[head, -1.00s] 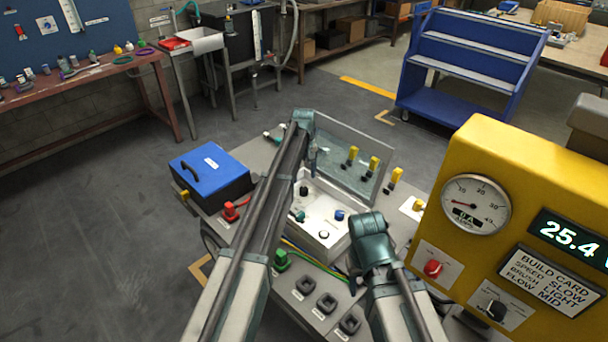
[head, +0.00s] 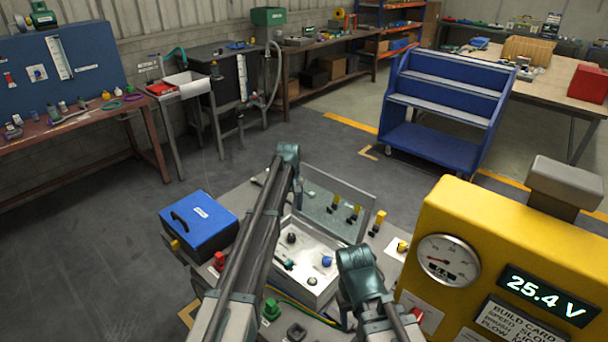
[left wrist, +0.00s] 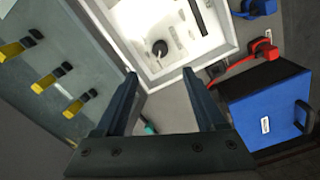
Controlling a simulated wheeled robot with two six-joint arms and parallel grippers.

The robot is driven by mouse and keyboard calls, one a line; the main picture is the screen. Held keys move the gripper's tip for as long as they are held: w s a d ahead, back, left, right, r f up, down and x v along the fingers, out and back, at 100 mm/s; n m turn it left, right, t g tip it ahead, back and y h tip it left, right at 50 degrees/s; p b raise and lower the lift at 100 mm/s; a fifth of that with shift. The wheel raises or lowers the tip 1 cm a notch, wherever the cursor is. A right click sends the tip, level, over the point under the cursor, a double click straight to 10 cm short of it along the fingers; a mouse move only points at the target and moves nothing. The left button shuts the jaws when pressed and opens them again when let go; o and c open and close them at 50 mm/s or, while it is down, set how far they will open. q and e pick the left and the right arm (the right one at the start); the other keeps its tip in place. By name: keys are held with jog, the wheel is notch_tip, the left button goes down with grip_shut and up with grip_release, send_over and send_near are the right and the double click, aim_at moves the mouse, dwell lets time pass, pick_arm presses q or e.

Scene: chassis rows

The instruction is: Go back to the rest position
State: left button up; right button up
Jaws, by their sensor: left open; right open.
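My left gripper (head: 288,157) hangs over the far side of the white open box (head: 322,296), beside its raised clear lid (head: 335,204). In the left wrist view its two fingers (left wrist: 160,77) are apart with nothing between them, above the box's near rim in that picture. My right gripper (head: 357,268) is at the right of the white box in the head view. Its fingertips are hidden by its own body, and no held thing shows. Both arms reach forward over the bench.
A blue case (head: 200,222) sits at the bench's left, with a red clamp (head: 219,261) near it. Yellow-handled parts (head: 378,220) stand by the lid. A yellow meter panel (head: 480,225) rises close at the right. Open floor (head: 80,260) lies at the left.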

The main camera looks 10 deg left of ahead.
pick_arm(q)
jog(key=s+d+m, duration=0.3)
jog(key=s, duration=1)
jog(key=s+d+m, duration=0.3)
jog(key=s+d, duration=0.1)
jog(key=s, duration=0.9)
jog(key=s+d+m+y, duration=0.1)
jog(key=s+d+m, duration=0.2)
jog(key=s, duration=1)
jog(key=shift+s+d+m, duration=0.2)
jog(key=shift+d+m, duration=0.05)
jog(key=shift+m, duration=0.35)
